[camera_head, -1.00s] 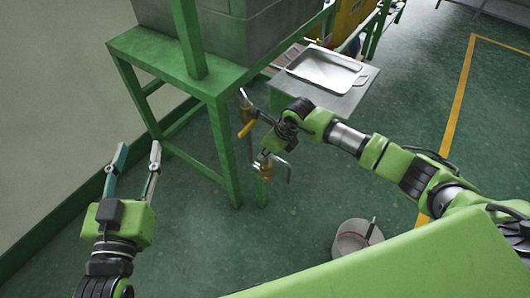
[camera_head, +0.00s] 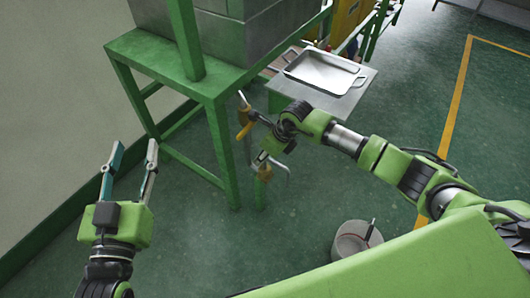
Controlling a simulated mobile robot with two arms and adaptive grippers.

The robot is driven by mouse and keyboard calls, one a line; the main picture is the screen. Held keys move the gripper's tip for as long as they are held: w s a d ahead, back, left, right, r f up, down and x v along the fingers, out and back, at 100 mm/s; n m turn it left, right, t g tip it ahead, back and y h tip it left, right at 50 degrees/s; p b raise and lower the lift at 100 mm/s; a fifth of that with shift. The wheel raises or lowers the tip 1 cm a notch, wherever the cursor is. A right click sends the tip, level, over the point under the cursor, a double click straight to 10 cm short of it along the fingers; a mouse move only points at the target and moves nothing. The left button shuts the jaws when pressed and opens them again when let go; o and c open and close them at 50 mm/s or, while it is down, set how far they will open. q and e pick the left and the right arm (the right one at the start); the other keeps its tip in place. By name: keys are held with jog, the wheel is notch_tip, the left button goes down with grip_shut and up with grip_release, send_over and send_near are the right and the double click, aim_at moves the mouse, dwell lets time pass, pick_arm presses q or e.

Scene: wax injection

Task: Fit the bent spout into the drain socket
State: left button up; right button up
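My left gripper (camera_head: 131,166) is at the lower left, its two fingers spread wide with nothing between them. My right gripper (camera_head: 262,158) is beside the green stand's front leg, seen from behind and small. A bent metal spout (camera_head: 284,165) shows just beyond the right gripper, its end hanging down at the right. A brass fitting (camera_head: 265,173) is at the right gripper's tips. A brass pipe with a yellow handle (camera_head: 245,130) stands by the stand leg. The drain socket cannot be made out clearly, and the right fingers are too small to read with certainty.
The green stand (camera_head: 165,75) bears grey blocks. A metal tray (camera_head: 322,72) lies on a low grey table (camera_head: 352,98) behind my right arm. A grey bucket (camera_head: 350,240) with a stick in it stands on the floor. The floor between my arms is open.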

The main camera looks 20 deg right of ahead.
jog(key=v, duration=1.2)
jog(key=shift+f, duration=0.1)
dwell(0.4)
